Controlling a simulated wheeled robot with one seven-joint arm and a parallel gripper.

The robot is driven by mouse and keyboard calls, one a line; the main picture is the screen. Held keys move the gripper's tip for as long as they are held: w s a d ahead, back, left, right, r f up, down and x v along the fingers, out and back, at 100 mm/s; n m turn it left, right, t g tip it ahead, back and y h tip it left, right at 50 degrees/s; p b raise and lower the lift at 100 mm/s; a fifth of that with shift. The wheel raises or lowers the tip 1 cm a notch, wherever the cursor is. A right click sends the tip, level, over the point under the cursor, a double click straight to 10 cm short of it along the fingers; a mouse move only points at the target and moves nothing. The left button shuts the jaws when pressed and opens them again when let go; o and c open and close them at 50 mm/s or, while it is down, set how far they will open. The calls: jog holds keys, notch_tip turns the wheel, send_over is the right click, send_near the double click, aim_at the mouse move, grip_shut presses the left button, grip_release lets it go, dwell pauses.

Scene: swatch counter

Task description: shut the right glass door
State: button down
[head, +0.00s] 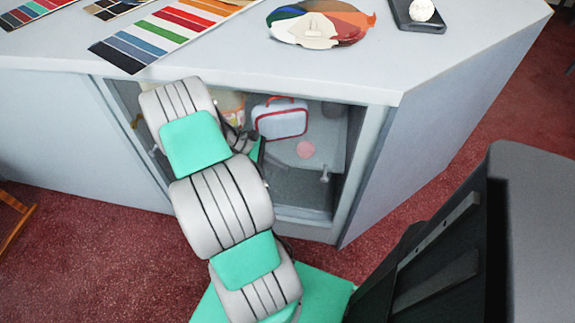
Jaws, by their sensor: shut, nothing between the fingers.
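The right glass door (296,182) is a clear pane on the right side of the cabinet opening, below the counter top. A small pale handle (325,176) shows toward its right part. The handle's place suggests the pane stands open, but its edges are faint and its angle is hard to tell. My arm reaches across the left and middle of the opening. My gripper (246,141), dark and partly hidden behind my arm, is at the middle of the opening, left of the handle. It is shut and holds nothing. I cannot tell whether it touches the glass.
Inside the cabinet are a pale case with red trim (281,119), a pink round thing (306,150) and a yellowish container (230,106). Colour charts (165,32), a colour fan (320,24) and a dark tray (418,18) lie on the counter (362,70).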

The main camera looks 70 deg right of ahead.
aim_at(326, 179)
jog(key=s+d+f+b, duration=0.1)
jog(key=s+d+f, duration=0.2)
jog(key=s, duration=0.6)
jog(key=shift+d+f+b, duration=0.15)
jog(key=shift+f+b, duration=0.2)
jog(key=shift+f, duration=0.3)
jog(key=s+p, duration=0.2)
jog(key=s, duration=0.1)
jog(key=s+d+p, duration=0.1)
jog(key=shift+s+r+p, duration=0.2)
jog(key=shift+r+p, duration=0.1)
jog(key=shift+p, duration=0.05)
jog(key=shift+s+f, duration=0.25)
